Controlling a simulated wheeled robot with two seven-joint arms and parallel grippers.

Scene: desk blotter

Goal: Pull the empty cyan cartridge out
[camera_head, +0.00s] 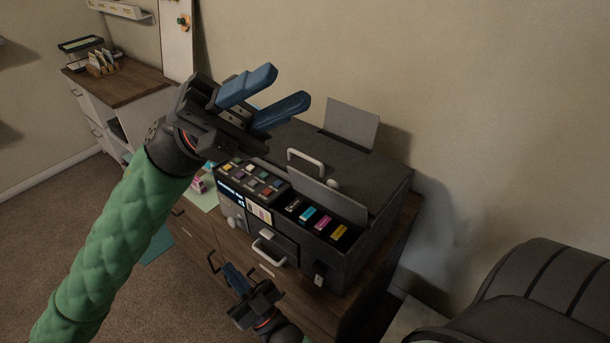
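The cyan cartridge (308,214) sits in the open bay of a black printer (358,262), in a row between a black cartridge (293,205) and a magenta one (322,223). A yellow cartridge (338,232) is at the row's right end. My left gripper (292,86) is open and empty, its blue fingers spread above the printer's back left part, apart from the cartridges. My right gripper (228,270) is low in front of the printer, beside the cabinet front. Its fingers overlap in view, so its opening is unclear. Whether the cyan cartridge is empty cannot be seen.
A raised grey flap (325,199) stands just behind the cartridge row. The printer has a white lid handle (305,161) and a front handle (268,248). It stands on a wooden cabinet (195,233). A dark chair (530,295) is at the lower right.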

